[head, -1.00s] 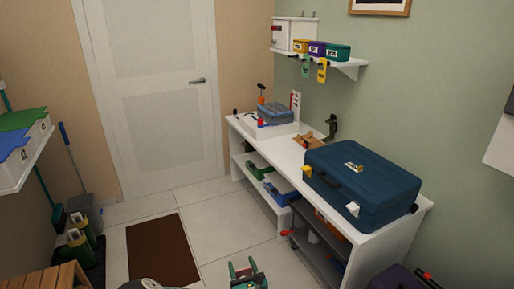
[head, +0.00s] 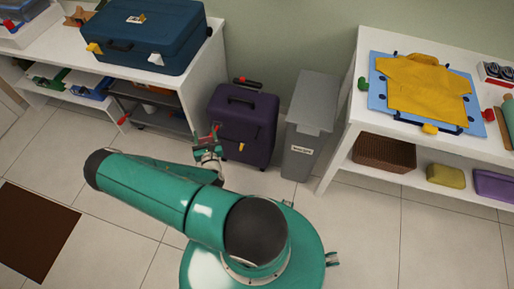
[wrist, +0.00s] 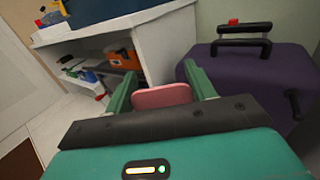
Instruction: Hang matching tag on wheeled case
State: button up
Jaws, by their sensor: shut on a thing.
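A dark purple wheeled case (head: 243,122) stands on the floor between two white tables. Its raised black handle with a red part (head: 246,82) shows at the top, and a small yellow piece (head: 241,147) shows on its front. My gripper (head: 210,134) is at the case's left front side. In the wrist view, its green fingers (wrist: 162,82) are shut on a pinkish-red tag (wrist: 162,97), seen partly behind the gripper body. The case (wrist: 245,75) fills the right of that view, apart from the tag. Any marking on the tag is not readable.
A blue case (head: 150,35) sits on the left white table. A grey bin (head: 305,125) stands close right of the purple case. The right table holds a yellow folded garment (head: 425,85). A brown mat (head: 35,230) lies on otherwise open floor.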

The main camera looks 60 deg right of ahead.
jog(key=s+d+f+m+g+h, duration=0.4)
jog(key=s+d, duration=0.3)
jog(key=s, duration=0.5)
jog(key=m+g, duration=0.2)
jog(key=g, duration=0.3)
send_near(260, 124)
jog(key=s+a+r, duration=0.2)
jog(key=s+a, duration=0.1)
jog(key=s, duration=0.2)
jog(key=shift+w+d+f, duration=0.1)
jog(key=shift+w+d, duration=0.95)
jog(key=shift+d, duration=0.5)
jog(key=shift+w+d, duration=1.05)
jog(key=shift+d, duration=0.5)
jog(key=shift+w+d+f, duration=0.1)
jog(key=shift+w+d, duration=0.95)
jog(key=shift+d, duration=0.55)
jog(key=shift+f, duration=0.65)
jog(key=o, duration=1.3)
jog(key=shift+c, duration=0.2)
jog(key=shift+o, duration=0.4)
